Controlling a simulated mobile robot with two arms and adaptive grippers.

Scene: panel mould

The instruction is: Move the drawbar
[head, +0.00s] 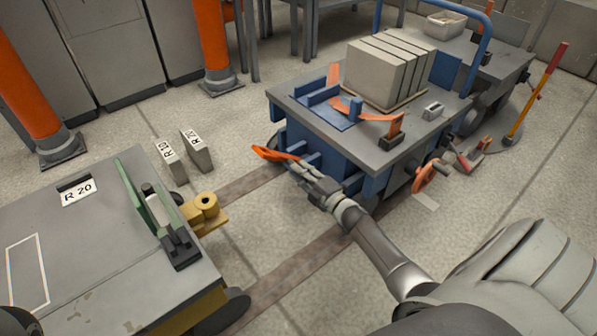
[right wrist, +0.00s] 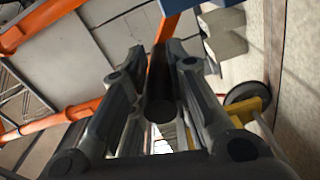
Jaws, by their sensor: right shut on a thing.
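The drawbar (head: 270,153) has an orange end that sticks out from the front of the blue cart (head: 330,155), toward the grey R 20 cart. My right gripper (head: 303,172) is at the cart's front, shut on the drawbar. In the right wrist view, a dark round bar (right wrist: 160,98) lies between the fingers, with an orange part (right wrist: 171,22) beyond them. The fingers partly hide the drawbar's joint with the cart. The yellow coupling (head: 206,205) on the grey cart is apart from the drawbar's end. My left gripper is not in view.
The grey R 20 cart (head: 85,250) stands at left, with a green plate (head: 141,206) by its coupling. Two small blocks (head: 196,151) stand on the floor behind it. Grey slabs (head: 385,72) load the blue cart. Dark floor rails (head: 300,265) run between the carts.

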